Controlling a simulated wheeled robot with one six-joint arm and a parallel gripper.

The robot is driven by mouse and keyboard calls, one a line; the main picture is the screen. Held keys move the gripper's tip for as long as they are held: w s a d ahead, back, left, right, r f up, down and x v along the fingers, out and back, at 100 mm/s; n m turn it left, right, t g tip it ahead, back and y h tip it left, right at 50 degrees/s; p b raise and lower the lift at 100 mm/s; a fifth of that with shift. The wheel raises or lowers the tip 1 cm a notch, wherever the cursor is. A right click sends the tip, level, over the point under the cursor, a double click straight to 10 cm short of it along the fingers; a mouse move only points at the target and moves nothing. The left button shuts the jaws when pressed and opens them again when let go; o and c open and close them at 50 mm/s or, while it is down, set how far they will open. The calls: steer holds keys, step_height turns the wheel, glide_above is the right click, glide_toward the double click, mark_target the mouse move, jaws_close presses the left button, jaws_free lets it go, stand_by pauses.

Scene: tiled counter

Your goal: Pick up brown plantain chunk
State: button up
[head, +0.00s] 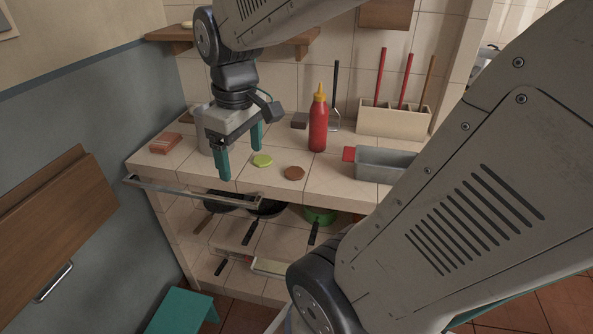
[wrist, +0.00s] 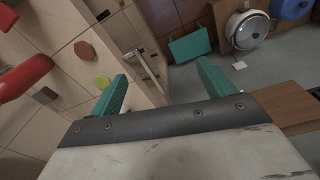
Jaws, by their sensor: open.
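The brown plantain chunk (head: 294,173) is a flat brown disc lying on the tiled counter, near its front edge. It also shows at the upper left of the wrist view (wrist: 84,50). My gripper (head: 240,150) is open, with its green fingers pointing down, to the left of the chunk in the head view. In the wrist view the gap between the fingertips (wrist: 162,75) is empty, and the chunk lies outside it. The chunk is apart from the fingers and nothing covers it.
A green-yellow disc (head: 262,160) lies between my gripper and the chunk. A red bottle (head: 318,125) with a yellow cap stands behind. A grey tray (head: 380,165) is to the right. A metal rail (head: 190,189) runs along the counter front. Pans (head: 320,214) sit below.

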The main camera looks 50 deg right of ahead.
steer(key=w+d+f+n, duration=0.1)
steer(key=w+d+f, duration=0.15)
steer(key=d, duration=0.45)
steer(key=w+d+f+n, duration=0.1)
steer(key=w+d+f, duration=0.15)
steer(key=d, duration=0.45)
steer(key=n, duration=0.1)
glide_above(295, 172)
step_height(295, 172, down, 6)
steer(key=shift+g, duration=0.4)
step_height(295, 172, down, 7)
steer(key=shift+w+f, duration=0.1)
steer(key=shift+f, duration=0.55)
steer(key=c, duration=1.1)
steer(key=shift+o, duration=0.2)
steer(key=shift+r, duration=0.1)
